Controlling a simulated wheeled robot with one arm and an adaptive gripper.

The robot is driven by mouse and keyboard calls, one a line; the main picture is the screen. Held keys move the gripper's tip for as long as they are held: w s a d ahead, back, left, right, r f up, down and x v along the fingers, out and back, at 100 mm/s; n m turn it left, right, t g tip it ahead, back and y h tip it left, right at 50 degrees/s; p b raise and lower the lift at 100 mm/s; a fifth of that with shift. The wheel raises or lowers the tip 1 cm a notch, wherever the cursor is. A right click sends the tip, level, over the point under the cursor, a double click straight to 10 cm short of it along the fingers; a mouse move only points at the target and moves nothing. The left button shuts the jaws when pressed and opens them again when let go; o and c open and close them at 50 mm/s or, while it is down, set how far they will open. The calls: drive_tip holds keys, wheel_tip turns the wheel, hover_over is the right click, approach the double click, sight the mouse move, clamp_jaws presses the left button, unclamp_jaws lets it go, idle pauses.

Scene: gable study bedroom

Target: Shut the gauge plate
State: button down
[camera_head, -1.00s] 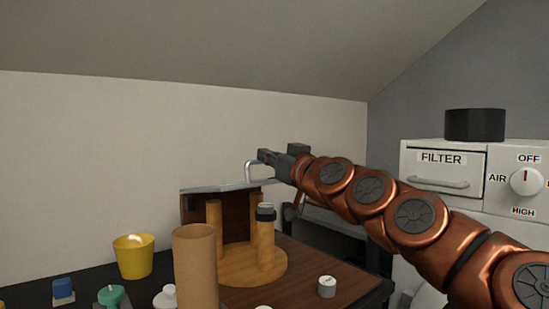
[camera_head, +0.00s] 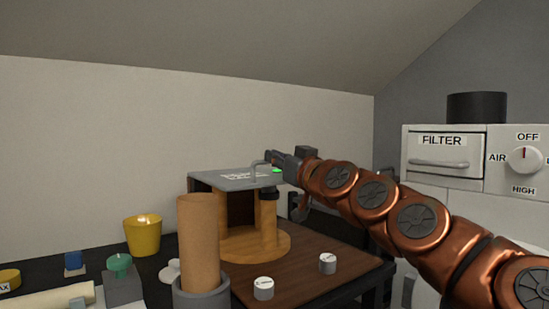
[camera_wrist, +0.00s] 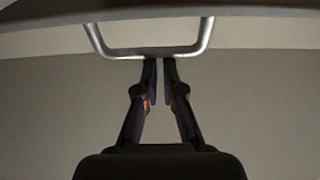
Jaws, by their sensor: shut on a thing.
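The gauge plate (camera_head: 212,180) is a thin grey plate with a printed label and a small green light on its top face. It lies nearly level over wooden posts on a round wooden base (camera_head: 228,249). A bent metal handle (camera_head: 256,166) stands on the plate. My gripper (camera_head: 271,157) is shut on this handle at the plate's right part. In the wrist view, the fingertips (camera_wrist: 160,63) meet at the handle's bar (camera_wrist: 150,51), below the plate's broad edge (camera_wrist: 245,14). The jaws hide part of the handle in the head view. Whether the plate touches the posts is unclear.
A cardboard tube (camera_head: 199,240) stands upright in a grey holder in front of the base. Two small white knobs (camera_head: 327,263) (camera_head: 263,288) lie on the brown board. A yellow cup (camera_head: 143,235) stands left. A white FILTER cabinet (camera_head: 442,190) stands right, behind my arm.

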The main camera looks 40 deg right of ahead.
drive_tip(key=shift+w+a+f+y, duration=0.2)
drive_tip(key=shift+w+a+f, duration=0.05)
drive_tip(key=shift+f, duration=0.35)
drive_tip(key=shift+w+a+f+y, duration=0.2)
drive_tip(key=shift+f, duration=0.35)
wheel_tip(320, 180, up, 12)
drive_tip(key=shift+s+d+r+h, duration=0.15)
drive_tip(key=shift+s+d+h, duration=0.25)
drive_tip(key=shift+s+d, duration=0.05)
